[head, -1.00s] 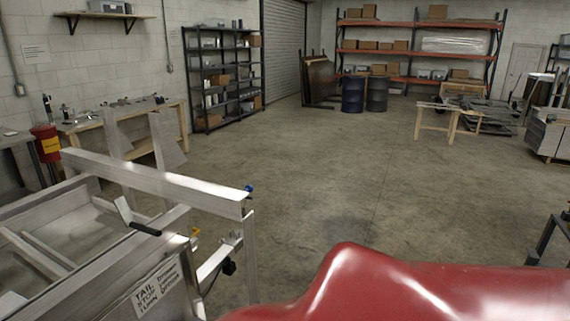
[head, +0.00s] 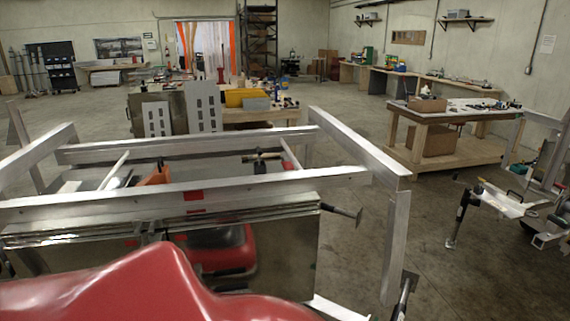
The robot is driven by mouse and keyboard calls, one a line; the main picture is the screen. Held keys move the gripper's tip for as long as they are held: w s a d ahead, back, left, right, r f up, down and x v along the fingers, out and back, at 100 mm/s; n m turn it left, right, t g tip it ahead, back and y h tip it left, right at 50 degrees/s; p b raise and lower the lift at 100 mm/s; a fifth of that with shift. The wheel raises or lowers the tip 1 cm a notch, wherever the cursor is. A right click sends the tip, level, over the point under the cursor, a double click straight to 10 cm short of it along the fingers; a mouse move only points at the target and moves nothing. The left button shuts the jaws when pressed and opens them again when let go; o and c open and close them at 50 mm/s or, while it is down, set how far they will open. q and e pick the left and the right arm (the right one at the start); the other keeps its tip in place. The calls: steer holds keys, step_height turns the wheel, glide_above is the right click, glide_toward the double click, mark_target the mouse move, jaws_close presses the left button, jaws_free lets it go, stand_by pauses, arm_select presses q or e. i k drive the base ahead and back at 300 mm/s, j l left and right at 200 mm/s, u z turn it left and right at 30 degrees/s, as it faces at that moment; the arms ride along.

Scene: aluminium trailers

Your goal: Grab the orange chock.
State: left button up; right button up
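An orange piece (head: 156,176) shows inside the aluminium trailer frame (head: 190,148), left of the middle. It is small and partly hidden by the frame's near rail, so I cannot tell for sure that it is the orange chock. Neither of my grippers is in view.
The trailer frame stands close in front. A wooden workbench (head: 262,116) with a yellow bin (head: 246,97) is behind it. Another wooden table (head: 446,117) with a cardboard box (head: 427,103) stands at the right. The concrete floor is clear at the far left and between the benches.

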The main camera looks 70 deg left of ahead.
mark_target(162, 175)
steer(key=k+j+u, duration=0.2)
steer(key=u, duration=0.15)
steer(key=k+j+u, duration=0.15)
steer(key=j+u, duration=0.25)
steer(key=k+j+u, duration=0.1)
steer(key=j+u, duration=0.25)
steer(key=j, duration=0.1)
